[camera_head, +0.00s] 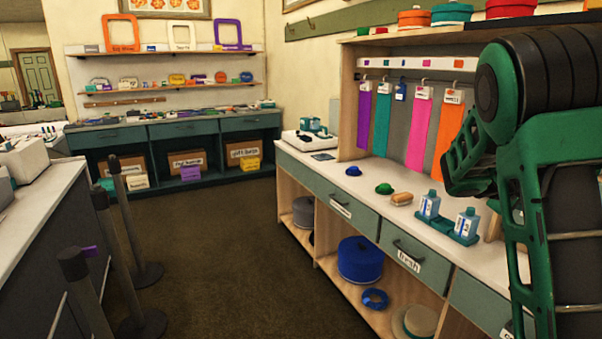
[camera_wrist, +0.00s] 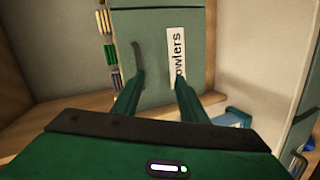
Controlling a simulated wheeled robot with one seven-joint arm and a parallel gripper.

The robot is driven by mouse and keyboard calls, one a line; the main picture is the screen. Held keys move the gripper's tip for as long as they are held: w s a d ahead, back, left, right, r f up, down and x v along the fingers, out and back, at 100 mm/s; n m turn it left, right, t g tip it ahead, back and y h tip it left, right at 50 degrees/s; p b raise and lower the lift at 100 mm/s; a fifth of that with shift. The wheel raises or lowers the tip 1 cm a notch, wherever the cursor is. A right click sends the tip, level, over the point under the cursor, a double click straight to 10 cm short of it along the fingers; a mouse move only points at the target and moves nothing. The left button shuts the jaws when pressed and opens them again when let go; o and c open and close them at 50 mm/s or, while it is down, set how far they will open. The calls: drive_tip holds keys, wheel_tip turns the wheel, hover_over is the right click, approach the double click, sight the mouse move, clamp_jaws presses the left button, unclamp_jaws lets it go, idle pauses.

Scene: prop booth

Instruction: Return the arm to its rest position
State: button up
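My green and black arm (camera_head: 540,170) is folded up at the right edge of the head view, in front of the right end of the counter. In the wrist view my gripper (camera_wrist: 160,82) shows two dark green fingers set apart with nothing held between them. Behind the fingers is a grey-green drawer front (camera_wrist: 155,60) with a dark handle and a white label, partly hidden, ending in "owlers". I cannot tell how far the fingertips are from it.
The counter (camera_head: 325,172) at right holds blue and green hats, a tan item and bottles on a teal tray (camera_head: 447,227). Coloured ribbons hang above. Stanchion posts (camera_head: 122,220) stand at left by a grey counter. The brown floor (camera_head: 220,250) between is open.

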drive_tip(key=s+a+f+m+g+y, duration=0.15)
drive_tip(key=s+a+f+y, duration=0.25)
drive_tip(key=s, duration=0.4)
drive_tip(key=s+a+f+m+g+y, duration=0.1)
drive_tip(key=s+a+f+m+y, duration=0.25)
drive_tip(key=s, duration=0.45)
drive_tip(key=s+a+f+m+g+y, duration=0.1)
drive_tip(key=s+a+y, duration=0.5)
drive_tip(key=s+a, duration=1.4)
drive_tip(key=shift+f+m, duration=0.6)
drive_tip(key=shift+f, duration=0.1)
drive_tip(key=shift+d, duration=0.1)
drive_tip(key=shift+w+f+g, duration=0.25)
drive_tip(key=shift+w, duration=0.4)
